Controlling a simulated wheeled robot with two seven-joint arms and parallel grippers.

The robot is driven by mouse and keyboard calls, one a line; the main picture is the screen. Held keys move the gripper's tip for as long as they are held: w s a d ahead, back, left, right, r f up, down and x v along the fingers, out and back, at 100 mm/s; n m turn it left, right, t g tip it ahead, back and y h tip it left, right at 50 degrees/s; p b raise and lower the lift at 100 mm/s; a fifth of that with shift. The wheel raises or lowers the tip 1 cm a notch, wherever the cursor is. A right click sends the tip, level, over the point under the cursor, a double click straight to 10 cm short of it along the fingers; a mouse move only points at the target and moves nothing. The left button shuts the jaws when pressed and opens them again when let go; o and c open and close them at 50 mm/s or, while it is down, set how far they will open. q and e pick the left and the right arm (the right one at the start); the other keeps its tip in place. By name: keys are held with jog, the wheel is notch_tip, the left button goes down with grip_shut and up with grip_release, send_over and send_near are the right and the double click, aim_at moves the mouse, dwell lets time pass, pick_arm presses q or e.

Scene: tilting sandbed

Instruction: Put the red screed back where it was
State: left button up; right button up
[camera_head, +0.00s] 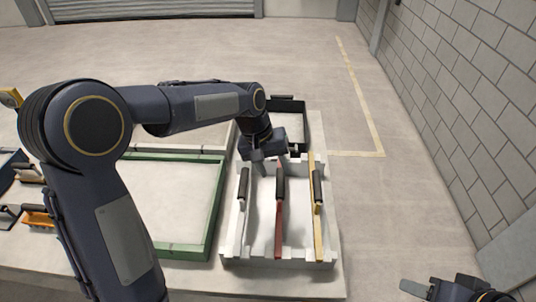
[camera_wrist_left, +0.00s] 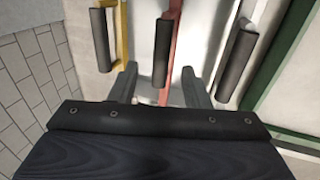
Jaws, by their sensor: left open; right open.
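The red screed (camera_head: 279,228), a long red bar with a black handle, lies lengthwise in the middle of the white rack (camera_head: 303,262), between the grey screed (camera_head: 241,215) and the yellow screed (camera_head: 319,238). My left gripper (camera_head: 271,163) is open and empty over the rack's far part. In the left wrist view, the red screed's bar (camera_wrist_left: 172,22) shows, and the end of its black handle lies between the spread fingers (camera_wrist_left: 160,88) as seen from above; contact cannot be told. My right gripper (camera_head: 415,288) is open at the bottom right, away from the rack.
A green-framed bed (camera_head: 213,212) of pale sand stands left of the rack. A dark tray (camera_head: 300,112) stands behind the rack. Several hand tools, including an orange-edged one (camera_head: 38,218), lie at the far left. Floor right of the table is clear up to the block wall (camera_head: 470,90).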

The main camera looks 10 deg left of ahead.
pick_arm(q)
jog(key=v, duration=0.5)
jog(key=s+a+r+t, duration=0.25)
jog(key=s+a, duration=0.45)
jog(key=s, duration=0.5)
jog(key=s+f+t, duration=0.2)
jog(key=s+f, duration=0.2)
jog(key=s, duration=0.8)
jog(key=shift+s+m, duration=0.3)
jog(key=shift+a, duration=0.1)
